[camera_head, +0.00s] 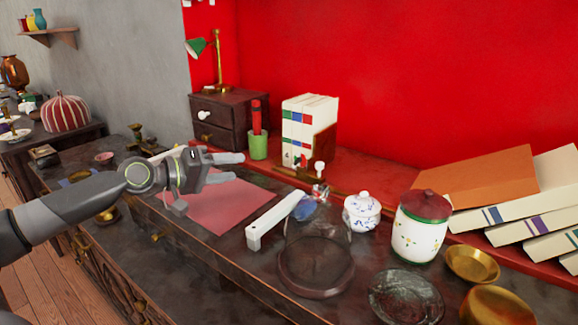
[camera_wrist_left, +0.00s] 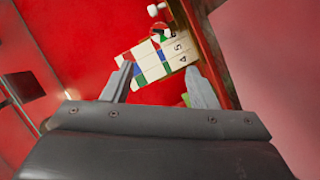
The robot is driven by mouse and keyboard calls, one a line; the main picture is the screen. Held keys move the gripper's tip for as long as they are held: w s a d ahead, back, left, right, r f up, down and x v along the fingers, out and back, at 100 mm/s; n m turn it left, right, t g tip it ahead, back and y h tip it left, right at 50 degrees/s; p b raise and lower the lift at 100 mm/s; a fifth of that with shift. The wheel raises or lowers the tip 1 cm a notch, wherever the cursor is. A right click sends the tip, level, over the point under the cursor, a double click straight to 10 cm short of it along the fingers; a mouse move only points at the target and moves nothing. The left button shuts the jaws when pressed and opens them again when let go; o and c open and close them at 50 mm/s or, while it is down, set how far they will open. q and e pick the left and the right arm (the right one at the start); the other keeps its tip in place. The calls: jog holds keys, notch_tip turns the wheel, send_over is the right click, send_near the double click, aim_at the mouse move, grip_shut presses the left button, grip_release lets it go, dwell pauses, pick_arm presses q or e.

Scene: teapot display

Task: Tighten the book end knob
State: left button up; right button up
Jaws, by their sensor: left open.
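The book end (camera_head: 325,143) is a brown wooden piece at the right side of the upright white books (camera_head: 303,118) on the red shelf. Its white knob (camera_head: 319,169) faces the front. In the left wrist view a white knob (camera_wrist_left: 155,9) shows at the top edge, beyond the fingertips. My left gripper (camera_head: 238,167) is open and empty, above the desk and to the left of the knob, apart from it. In the left wrist view the books (camera_wrist_left: 158,58) show between and beyond the open fingers (camera_wrist_left: 160,80). My right gripper does not show.
A green cup (camera_head: 258,147) and a dark drawer box (camera_head: 222,122) stand left of the books. A white bar (camera_head: 275,220), a glass dome (camera_head: 316,265), a lidded pot (camera_head: 362,211) and a jar (camera_head: 420,235) stand at right. The pink mat (camera_head: 225,208) is clear.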

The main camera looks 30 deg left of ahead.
aim_at(298, 161)
pick_arm(q)
jog(key=x, duration=1.5)
jog(key=shift+w+f, duration=0.1)
jog(key=shift+w, duration=0.1)
jog(key=shift+x, duration=0.8)
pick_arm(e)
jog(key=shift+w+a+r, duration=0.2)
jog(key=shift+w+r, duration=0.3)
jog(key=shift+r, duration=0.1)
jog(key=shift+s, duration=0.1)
pick_arm(q)
jog(key=shift+c, duration=0.8)
jog(key=c, duration=0.8)
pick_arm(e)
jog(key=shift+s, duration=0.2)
